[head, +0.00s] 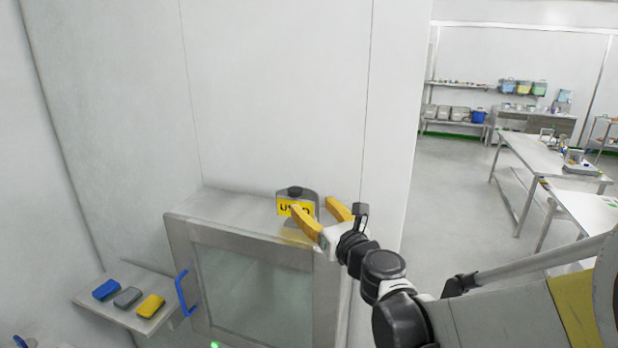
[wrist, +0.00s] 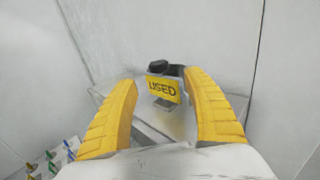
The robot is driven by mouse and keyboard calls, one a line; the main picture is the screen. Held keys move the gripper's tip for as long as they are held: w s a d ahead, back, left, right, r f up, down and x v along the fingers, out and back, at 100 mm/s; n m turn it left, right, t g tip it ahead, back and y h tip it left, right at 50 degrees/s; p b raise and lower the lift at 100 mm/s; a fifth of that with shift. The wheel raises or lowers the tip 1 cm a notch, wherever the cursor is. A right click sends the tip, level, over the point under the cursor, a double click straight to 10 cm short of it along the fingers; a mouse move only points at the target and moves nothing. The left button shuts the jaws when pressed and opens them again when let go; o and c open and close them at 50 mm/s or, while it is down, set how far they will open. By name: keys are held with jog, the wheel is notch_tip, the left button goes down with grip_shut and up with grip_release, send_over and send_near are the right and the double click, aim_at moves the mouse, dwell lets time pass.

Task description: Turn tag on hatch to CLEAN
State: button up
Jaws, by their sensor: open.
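The tag (head: 284,207) is a yellow plate with dark letters on a small grey holder with a black knob (head: 295,191), on top of the hatch (head: 180,232). In the wrist view the tag (wrist: 164,89) reads USED and sits between and beyond the fingertips. My gripper (head: 316,213) has yellow fingers, open and empty, one on each side of the tag; in the head view the left finger covers part of the lettering. I cannot tell whether a finger touches it. The hatch has a glass door with a blue handle (head: 183,292), which looks shut.
White walls stand close behind and left. Benches (head: 550,155) and shelves are far off at right.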

aim_at(298, 194)
jog(key=p+x, duration=0.1)
jog(key=x, duration=0.9)
jog(key=shift+w+a+f+p, duration=0.1)
jog(key=shift+w+a+p, duration=0.05)
jog(key=shift+a+p, duration=0.15)
jog(key=c, duration=1.2)
